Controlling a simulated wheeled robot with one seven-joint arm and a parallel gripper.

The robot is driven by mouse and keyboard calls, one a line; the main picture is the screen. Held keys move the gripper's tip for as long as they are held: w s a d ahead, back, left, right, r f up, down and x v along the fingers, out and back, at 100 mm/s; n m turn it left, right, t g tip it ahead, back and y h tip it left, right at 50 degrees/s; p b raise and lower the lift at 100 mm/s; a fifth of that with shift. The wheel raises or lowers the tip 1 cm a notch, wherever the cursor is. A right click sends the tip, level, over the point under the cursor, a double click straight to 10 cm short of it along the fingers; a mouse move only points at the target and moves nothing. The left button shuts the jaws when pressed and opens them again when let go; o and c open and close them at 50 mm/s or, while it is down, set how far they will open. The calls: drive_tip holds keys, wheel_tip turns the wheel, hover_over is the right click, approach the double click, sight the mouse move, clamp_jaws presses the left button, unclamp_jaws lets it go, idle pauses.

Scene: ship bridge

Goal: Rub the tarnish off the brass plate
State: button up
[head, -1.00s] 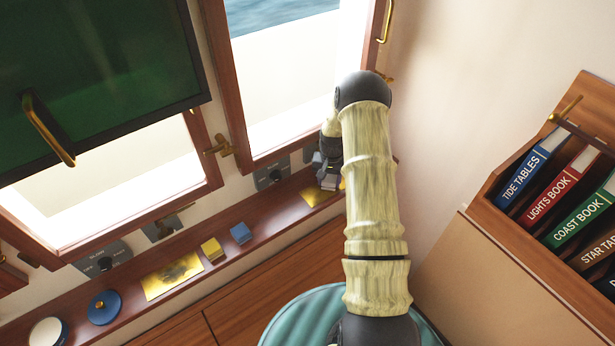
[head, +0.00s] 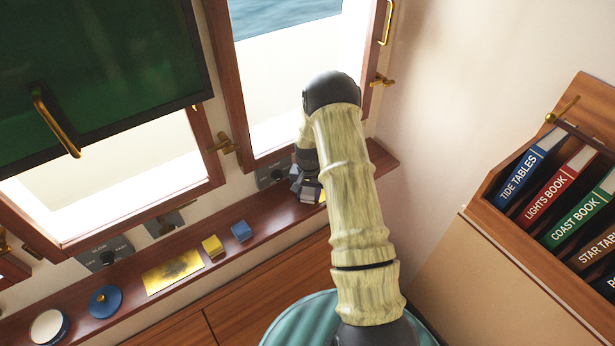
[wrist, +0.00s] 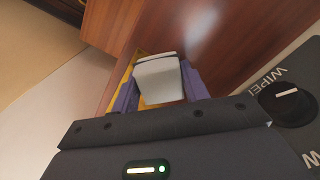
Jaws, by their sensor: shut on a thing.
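A brass plate (head: 173,271) with dark tarnish patches lies on the wooden sill at the left. My gripper (head: 308,190) is farther right over the same sill, partly hidden by my arm. In the wrist view my gripper (wrist: 159,88) is shut on a pale grey-white block (wrist: 158,80), held between its purple fingers. A yellow brass-coloured surface (wrist: 127,72) shows beside and under the fingers on the sill. A bit of it (head: 322,197) shows beside my gripper in the head view. I cannot tell whether the block touches it.
A yellow block (head: 212,246), a blue block (head: 241,231), a blue round knobbed thing (head: 105,301) and a white-topped round thing (head: 48,327) stand on the sill. Window frames and switch panels (head: 105,254) border it behind. A book rack (head: 487,205) is at right.

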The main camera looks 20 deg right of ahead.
drive_tip(key=r+p, duration=0.1)
drive_tip(key=r, duration=0.3)
drive_tip(key=shift+w+d+r+p, duration=0.1)
drive_tip(key=shift+w+r+p, duration=0.1)
drive_tip(key=shift+p, duration=0.2)
drive_tip(key=shift+s+r+p, duration=0.25)
drive_tip(key=shift+r+p, duration=0.35)
drive_tip(key=shift+r, duration=0.55)
drive_tip(key=shift+w+r+p, duration=0.1)
drive_tip(key=shift+r+p, duration=0.25)
drive_tip(key=shift+r, duration=0.4)
